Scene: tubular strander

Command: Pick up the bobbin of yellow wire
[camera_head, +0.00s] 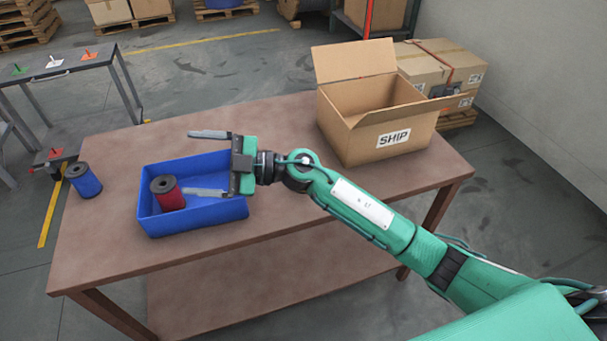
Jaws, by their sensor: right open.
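No bobbin of yellow wire shows in the head view. A bobbin of red wire (168,195) stands upright in the left part of a blue bin (205,217) on the brown table. A bobbin of blue wire (84,181) stands on the table left of the bin. My right gripper (207,163) is open and empty over the bin, its fingers pointing left. One finger is beyond the bin's far side; the other is over the bin, just right of the red bobbin. The gripper hides part of the bin. My left gripper is not in view.
An open cardboard box marked SHIP (375,115) stands at the table's back right. A grey stand (70,65) with several small coloured pegs is at the far left. The brown table (285,115) is clear between bin and box. Taped cartons (435,65) sit behind.

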